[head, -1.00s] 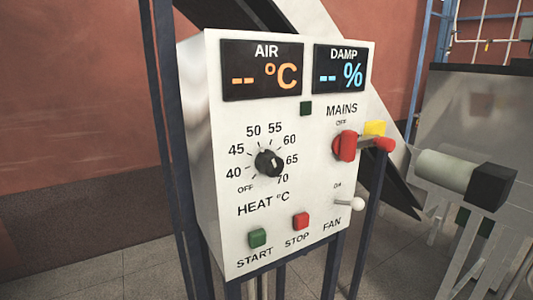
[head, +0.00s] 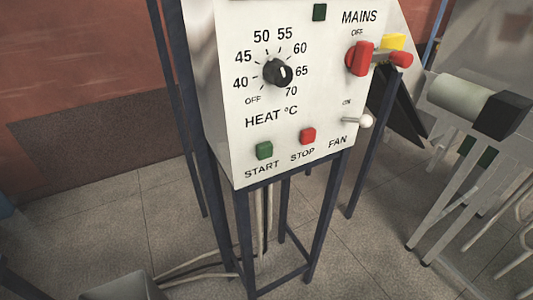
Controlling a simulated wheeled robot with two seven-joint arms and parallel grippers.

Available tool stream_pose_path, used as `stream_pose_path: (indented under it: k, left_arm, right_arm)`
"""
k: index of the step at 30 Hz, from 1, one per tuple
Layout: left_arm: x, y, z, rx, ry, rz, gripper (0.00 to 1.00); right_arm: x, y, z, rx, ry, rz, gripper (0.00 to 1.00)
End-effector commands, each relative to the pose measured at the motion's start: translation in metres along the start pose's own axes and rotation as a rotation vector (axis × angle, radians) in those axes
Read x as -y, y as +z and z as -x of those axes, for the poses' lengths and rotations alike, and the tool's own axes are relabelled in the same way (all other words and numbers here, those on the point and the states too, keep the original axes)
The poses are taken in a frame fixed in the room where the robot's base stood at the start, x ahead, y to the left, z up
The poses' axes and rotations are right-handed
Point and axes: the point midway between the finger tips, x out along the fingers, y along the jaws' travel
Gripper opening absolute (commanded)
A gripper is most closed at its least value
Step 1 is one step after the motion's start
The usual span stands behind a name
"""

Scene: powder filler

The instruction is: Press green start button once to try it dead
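The green start button (head: 264,150) is on the lower left of the white control panel (head: 235,100), above the word START. It stands out from the panel face and nothing touches it. The red stop button (head: 308,135) is to its right. The red mains handle (head: 360,58) is at the upper right, just below the word OFF. A small dark green square (head: 319,12) beside the word MAINS looks unlit. Neither of my grippers shows in the head view.
The black heat knob (head: 278,72) and white fan toggle (head: 365,121) are near the buttons. A yellow block (head: 393,42) sits by the mains handle. The panel stands on a dark blue frame (head: 245,240). A machine's black-ended cylinder (head: 500,115) is at right.

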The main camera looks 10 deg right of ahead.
Motion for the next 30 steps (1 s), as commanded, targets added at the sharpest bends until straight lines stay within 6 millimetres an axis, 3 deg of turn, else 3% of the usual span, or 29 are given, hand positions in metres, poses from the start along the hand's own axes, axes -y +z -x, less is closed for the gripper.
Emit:
stream_pose_path:
  k: [2,12,30]
  left_arm:
    - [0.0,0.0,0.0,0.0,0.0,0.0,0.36]
    - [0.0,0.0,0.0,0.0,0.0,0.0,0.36]
    - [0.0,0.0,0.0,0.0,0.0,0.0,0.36]
  right_arm:
    - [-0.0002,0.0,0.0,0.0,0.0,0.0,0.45]
    - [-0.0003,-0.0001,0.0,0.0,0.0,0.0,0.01]
    - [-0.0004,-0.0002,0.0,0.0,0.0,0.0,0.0]
